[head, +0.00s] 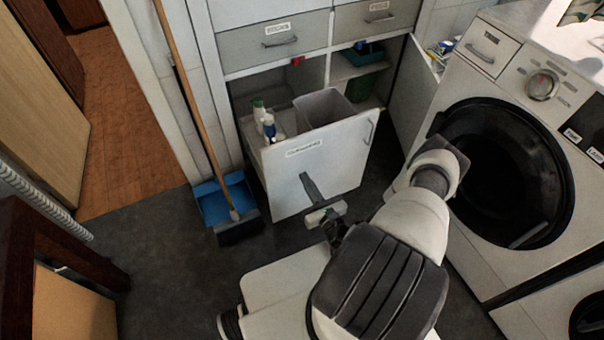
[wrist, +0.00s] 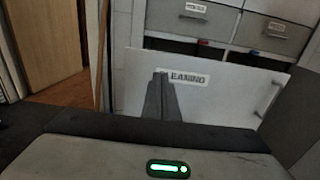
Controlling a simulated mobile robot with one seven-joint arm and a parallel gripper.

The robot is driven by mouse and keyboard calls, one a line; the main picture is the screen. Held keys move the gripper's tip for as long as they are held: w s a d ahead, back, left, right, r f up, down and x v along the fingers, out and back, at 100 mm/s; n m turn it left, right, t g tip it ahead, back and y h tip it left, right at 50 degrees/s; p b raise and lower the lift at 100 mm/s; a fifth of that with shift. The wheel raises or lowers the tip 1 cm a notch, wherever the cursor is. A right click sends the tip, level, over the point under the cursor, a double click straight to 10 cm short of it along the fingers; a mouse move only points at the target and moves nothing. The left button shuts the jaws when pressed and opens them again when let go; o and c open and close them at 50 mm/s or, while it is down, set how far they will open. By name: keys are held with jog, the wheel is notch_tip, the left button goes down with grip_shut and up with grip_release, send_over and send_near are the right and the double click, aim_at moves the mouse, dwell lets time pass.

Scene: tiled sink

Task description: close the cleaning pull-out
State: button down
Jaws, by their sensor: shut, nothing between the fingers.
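The cleaning pull-out (head: 345,150) is a white front panel with a label at its top and a bar handle (head: 369,133) at its right end. It stands pulled out from the cabinet, with bottles (head: 267,125) and a grey bin (head: 322,108) behind the panel. My gripper (head: 307,180) is shut and empty, in front of the panel's middle. In the wrist view the pull-out (wrist: 215,105) fills the middle, with its label partly behind the shut fingers (wrist: 161,80). I cannot tell whether the fingertips touch the panel.
A broom (head: 190,85) and a blue dustpan (head: 222,200) stand left of the pull-out. An open cabinet door (head: 412,95) and a washing machine (head: 510,150) are on the right. Closed drawers (head: 275,42) are above. Dark floor lies in front.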

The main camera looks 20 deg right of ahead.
aim_at(286, 147)
jog(key=w, duration=0.4)
jog(key=w+b, duration=0.1)
jog(key=w, duration=0.3)
jog(key=w+b, duration=0.1)
jog(key=w, duration=0.3)
jog(key=shift+w+a, duration=0.1)
jog(key=shift+a, duration=0.15)
jog(key=shift+w, duration=0.1)
